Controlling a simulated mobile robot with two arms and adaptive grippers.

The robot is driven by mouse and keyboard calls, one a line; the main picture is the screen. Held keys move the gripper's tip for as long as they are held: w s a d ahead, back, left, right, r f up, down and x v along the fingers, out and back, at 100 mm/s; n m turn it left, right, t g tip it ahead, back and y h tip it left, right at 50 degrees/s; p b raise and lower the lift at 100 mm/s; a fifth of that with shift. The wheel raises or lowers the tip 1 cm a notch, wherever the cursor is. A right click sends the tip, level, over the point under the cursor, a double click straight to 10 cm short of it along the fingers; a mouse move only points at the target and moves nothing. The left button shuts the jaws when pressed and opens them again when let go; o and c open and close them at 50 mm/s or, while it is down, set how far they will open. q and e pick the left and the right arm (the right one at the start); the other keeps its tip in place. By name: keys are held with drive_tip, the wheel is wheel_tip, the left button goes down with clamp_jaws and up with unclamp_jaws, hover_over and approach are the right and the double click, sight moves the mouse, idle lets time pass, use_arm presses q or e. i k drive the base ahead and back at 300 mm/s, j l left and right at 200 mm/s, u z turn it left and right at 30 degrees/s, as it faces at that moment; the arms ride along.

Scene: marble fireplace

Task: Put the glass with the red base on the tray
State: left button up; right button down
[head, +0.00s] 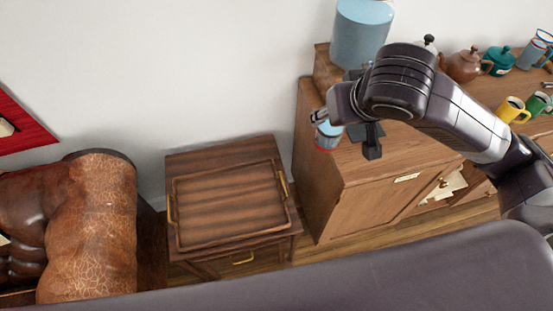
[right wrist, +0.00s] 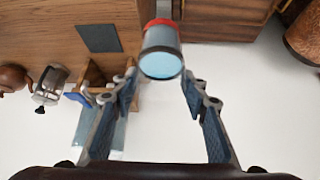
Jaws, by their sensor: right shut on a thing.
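The glass with the red base (head: 328,136) is pale blue and hangs in my right gripper (head: 340,132) near the cabinet's left end in the head view. In the right wrist view the glass (right wrist: 161,58) sits at the fingertips of my right gripper (right wrist: 160,82), its red base away from the camera. The gripper is shut on it. The wooden tray (head: 228,204) with brass handles lies empty on a small wooden table, left of and below the glass in the head view. My left gripper is out of view.
The wooden cabinet (head: 360,196) carries a large pale blue cylinder (head: 362,32), teapots (head: 466,66), a yellow mug (head: 513,110) and a green mug (head: 538,104). The small table (head: 215,147) stands between the cabinet and a brown leather armchair (head: 92,220), against the white wall.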

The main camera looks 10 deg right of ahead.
sight(256, 210)
drive_tip(key=l+u, duration=0.15)
drive_tip(key=u, duration=1)
drive_tip(key=l+u, duration=0.1)
drive_tip(key=l, duration=0.75)
